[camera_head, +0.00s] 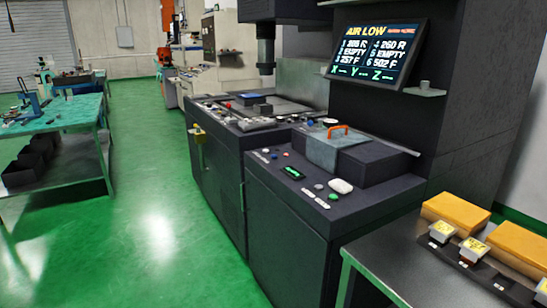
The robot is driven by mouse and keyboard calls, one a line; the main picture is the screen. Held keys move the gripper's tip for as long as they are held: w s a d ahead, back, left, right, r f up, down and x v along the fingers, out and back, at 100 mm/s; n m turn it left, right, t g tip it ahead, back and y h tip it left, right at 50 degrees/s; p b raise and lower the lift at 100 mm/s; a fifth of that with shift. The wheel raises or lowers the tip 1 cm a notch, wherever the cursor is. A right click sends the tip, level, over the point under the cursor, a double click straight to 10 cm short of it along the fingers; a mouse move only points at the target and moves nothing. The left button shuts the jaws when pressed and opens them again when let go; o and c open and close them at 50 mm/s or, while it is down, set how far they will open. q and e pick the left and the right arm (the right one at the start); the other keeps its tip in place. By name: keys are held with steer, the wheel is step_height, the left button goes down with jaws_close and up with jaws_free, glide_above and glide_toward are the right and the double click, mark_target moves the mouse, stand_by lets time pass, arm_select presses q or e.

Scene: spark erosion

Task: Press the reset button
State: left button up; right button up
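The dark machine's front console (262,182) carries several small controls on its sloping top. A red button (286,154) and a blue button (274,156) sit near its far left edge. A small green-lit display (293,172) lies nearer. A grey round button (319,187) and a green round button (333,197) sit near the front, by a white rounded object (341,186). Their labels are too small to read, so I cannot tell which is the reset button. Neither of my grippers is in view.
A tilted screen (375,52) reads "AIR LOW". A grey box with an orange handle (338,131) stands on the console. A side table (385,265) at right holds yellow boxes (455,213). A green-topped workbench (70,112) is at left. The green floor (150,200) between is clear.

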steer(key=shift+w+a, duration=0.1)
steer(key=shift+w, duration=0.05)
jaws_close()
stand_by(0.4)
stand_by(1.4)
